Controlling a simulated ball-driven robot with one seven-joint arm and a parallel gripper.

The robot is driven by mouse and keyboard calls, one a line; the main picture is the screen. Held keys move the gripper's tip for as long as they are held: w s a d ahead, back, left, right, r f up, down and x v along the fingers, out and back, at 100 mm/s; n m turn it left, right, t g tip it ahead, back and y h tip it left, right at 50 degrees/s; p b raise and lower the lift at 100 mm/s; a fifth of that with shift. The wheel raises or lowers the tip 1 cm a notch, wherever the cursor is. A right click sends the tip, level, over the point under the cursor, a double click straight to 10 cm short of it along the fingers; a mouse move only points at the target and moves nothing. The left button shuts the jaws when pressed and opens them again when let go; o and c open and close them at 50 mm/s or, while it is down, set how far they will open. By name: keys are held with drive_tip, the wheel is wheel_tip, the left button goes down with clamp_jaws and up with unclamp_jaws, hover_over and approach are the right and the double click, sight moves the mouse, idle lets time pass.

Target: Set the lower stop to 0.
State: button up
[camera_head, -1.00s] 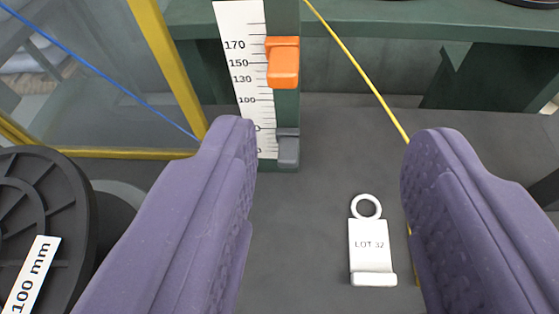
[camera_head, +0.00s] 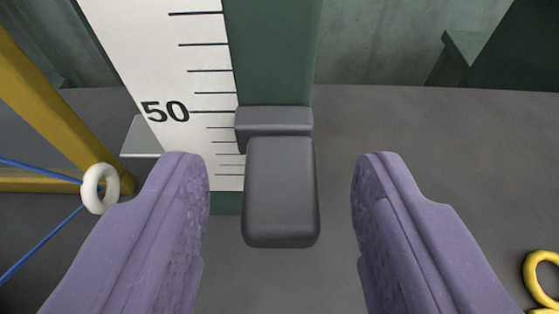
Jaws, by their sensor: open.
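The lower stop (camera_head: 281,192) is a dark grey block on the green post (camera_head: 275,50). Its collar sits beside the white scale (camera_head: 160,45), about level with or just below the 50 mark. The scale's lower end shows several ticks below 50; its 0 mark cannot be made out. My gripper (camera_head: 282,162) is open. Its two purple fingers stand either side of the stop, with a gap on both sides and no visible contact. The upper part of the post is out of view.
A yellow frame bar (camera_head: 50,105) stands at the left. A white ring (camera_head: 100,188) there has blue thread through it. Yellow loops (camera_head: 543,275) lie at the lower right edge. The grey surface (camera_head: 420,130) right of the post is mostly clear.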

clamp_jaws()
drive_tip(key=shift+s+f, duration=0.1)
drive_tip(key=shift+f, duration=2.45)
unclamp_jaws()
